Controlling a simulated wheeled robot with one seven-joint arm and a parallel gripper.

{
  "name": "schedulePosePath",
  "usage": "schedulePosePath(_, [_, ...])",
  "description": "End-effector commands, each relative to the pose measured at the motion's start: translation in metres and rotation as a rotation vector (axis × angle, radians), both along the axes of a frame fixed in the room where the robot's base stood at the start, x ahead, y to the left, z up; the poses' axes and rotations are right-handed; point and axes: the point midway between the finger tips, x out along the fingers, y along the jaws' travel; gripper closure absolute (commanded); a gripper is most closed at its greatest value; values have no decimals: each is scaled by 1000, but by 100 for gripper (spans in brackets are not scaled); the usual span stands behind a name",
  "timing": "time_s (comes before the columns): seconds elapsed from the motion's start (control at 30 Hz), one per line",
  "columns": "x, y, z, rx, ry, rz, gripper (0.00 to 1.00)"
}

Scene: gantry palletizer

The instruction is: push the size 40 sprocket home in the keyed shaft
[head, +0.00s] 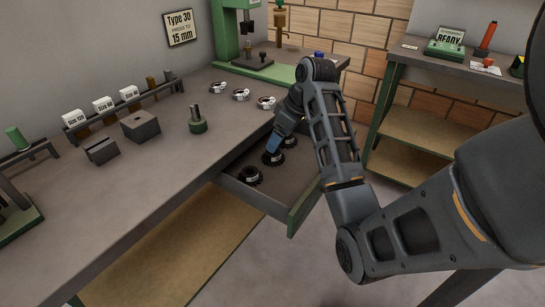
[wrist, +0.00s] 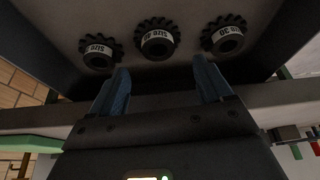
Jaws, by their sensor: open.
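The size 40 sprocket (wrist: 157,40) is black and toothed with a white label, and lies in the middle of a row of three in the open drawer. In the head view it (head: 272,159) is partly hidden by my gripper (head: 275,143). In the wrist view my gripper (wrist: 165,80) is open, its two blue fingers pointing at the row, with the size 40 sprocket beyond the gap and nothing held.
The size 30 sprocket (wrist: 224,36) and another sprocket (wrist: 100,50), its number unclear, flank it. The drawer front (head: 304,205) sticks out below the bench (head: 165,175). Three labelled rings (head: 241,94), grey blocks (head: 140,125) and a green press (head: 222,32) stand on the bench.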

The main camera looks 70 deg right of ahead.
Motion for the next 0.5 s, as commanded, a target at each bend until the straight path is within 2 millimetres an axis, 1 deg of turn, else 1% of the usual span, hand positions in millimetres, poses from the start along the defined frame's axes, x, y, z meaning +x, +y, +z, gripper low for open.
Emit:
schedulePosePath(0.03, [2, 0, -6, 1, 1, 0, 21])
schedulePosePath(0.17, [5, -2, -17, 1, 1, -1, 21])
schedulePosePath(0.4, [16, -4, -49, 2, 1, 1, 21])
schedulePosePath(0.5, [19, -5, -57, 1, 1, -1, 21])
